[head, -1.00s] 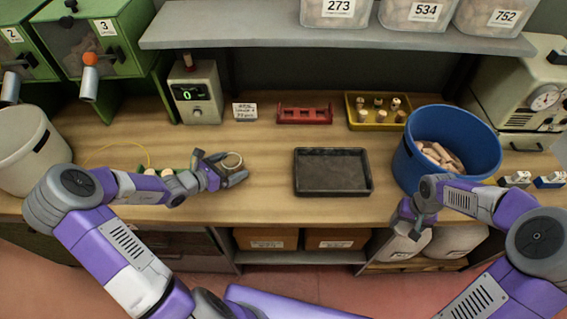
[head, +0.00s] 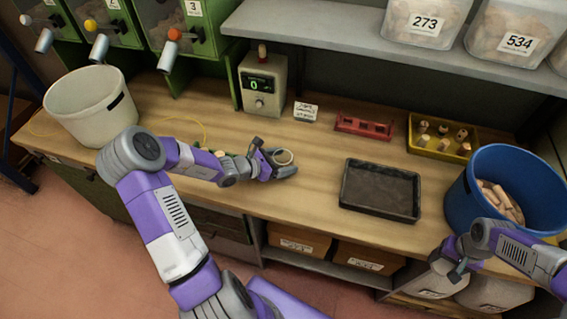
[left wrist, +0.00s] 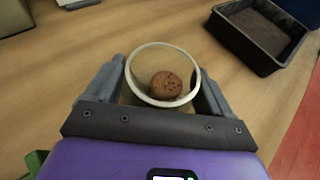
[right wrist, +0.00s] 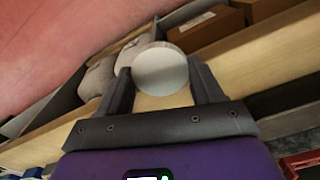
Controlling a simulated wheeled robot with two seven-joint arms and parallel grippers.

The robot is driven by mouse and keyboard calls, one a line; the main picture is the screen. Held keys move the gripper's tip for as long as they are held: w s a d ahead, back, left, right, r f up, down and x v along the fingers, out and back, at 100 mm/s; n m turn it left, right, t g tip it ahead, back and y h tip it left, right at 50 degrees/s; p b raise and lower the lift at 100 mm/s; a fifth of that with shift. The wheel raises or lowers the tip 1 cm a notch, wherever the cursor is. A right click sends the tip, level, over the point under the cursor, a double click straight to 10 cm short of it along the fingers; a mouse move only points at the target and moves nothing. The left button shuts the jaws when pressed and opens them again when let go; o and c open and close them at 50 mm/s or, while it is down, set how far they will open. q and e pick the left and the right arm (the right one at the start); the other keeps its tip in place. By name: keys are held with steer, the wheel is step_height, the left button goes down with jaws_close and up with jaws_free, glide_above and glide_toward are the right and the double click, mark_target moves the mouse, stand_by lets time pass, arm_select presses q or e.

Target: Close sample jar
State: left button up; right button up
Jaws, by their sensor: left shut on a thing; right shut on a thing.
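The sample jar (head: 283,157) is a round, open-topped jar with a pale rim. My left gripper (head: 273,166) is shut around it at the front of the bench. In the left wrist view, the jar (left wrist: 143,67) sits between both fingers, and a brown speckled cork stopper (left wrist: 166,86) lies inside it. My right gripper (head: 458,268) is off the front edge of the bench, in front of the blue bucket. In the right wrist view, my right gripper (right wrist: 160,82) is shut on a pale round disc (right wrist: 160,68), which looks like the lid. The lid cannot be made out in the head view.
A black tray (head: 381,212) lies right of the jar. A white bucket (head: 90,118) is at left. Clear bench lies between jar and tray.

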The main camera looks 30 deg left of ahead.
arm_select(q)
steer(key=shift+r, duration=0.1)
arm_select(e)
step_height(320, 180, up, 3)
steer(key=p, duration=0.2)
steer(key=shift+f+p, duration=0.15)
steer(key=shift+p, duration=0.2)
arm_select(q)
step_height(320, 180, up, 10)
